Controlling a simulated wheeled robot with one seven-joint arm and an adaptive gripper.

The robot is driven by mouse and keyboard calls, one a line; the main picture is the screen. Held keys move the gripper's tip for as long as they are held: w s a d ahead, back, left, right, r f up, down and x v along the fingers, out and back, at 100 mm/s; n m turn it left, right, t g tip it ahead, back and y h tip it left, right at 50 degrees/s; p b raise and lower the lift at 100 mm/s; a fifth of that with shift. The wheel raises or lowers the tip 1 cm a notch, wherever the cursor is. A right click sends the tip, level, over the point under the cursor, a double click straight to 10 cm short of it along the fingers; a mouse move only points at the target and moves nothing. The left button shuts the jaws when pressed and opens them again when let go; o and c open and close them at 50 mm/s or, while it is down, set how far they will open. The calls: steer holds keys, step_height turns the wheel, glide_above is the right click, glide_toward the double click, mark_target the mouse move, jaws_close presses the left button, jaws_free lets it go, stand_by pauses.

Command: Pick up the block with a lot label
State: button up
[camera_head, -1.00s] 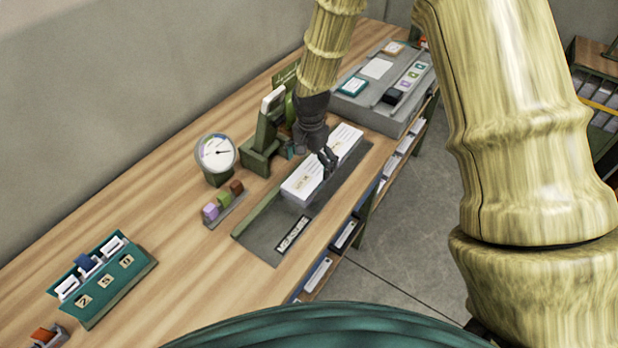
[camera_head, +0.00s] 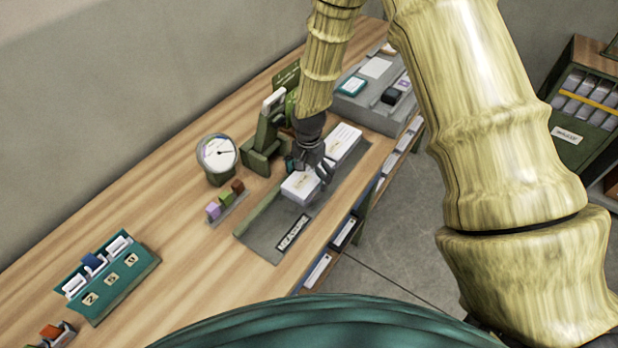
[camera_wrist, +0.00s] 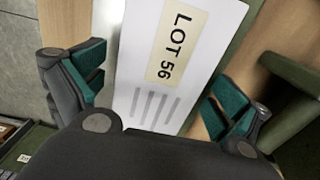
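A white block with a pale "LOT 56" label and grey printed lines (camera_wrist: 168,60) fills the middle of the wrist view. In the head view a white block (camera_head: 299,186) with a small yellowish label lies at the near end of the white row in the grey tray (camera_head: 262,240). My gripper (camera_head: 318,172) is over this block and partly hides it. In the wrist view my gripper (camera_wrist: 158,88) is open, its teal-padded fingers on either side of the labelled block. Narrow gaps show beside the block; any contact is unclear.
Another white block (camera_head: 343,141) lies farther back in the tray. A dial gauge (camera_head: 217,154), a green stand (camera_head: 262,150) and small coloured blocks (camera_head: 226,198) are to the left. A teal card holder (camera_head: 112,278) stands nearer. Bare wood lies between them.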

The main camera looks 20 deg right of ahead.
steer(key=c, duration=1)
steer(key=shift+c, duration=0.7)
steer(key=shift+r, duration=0.2)
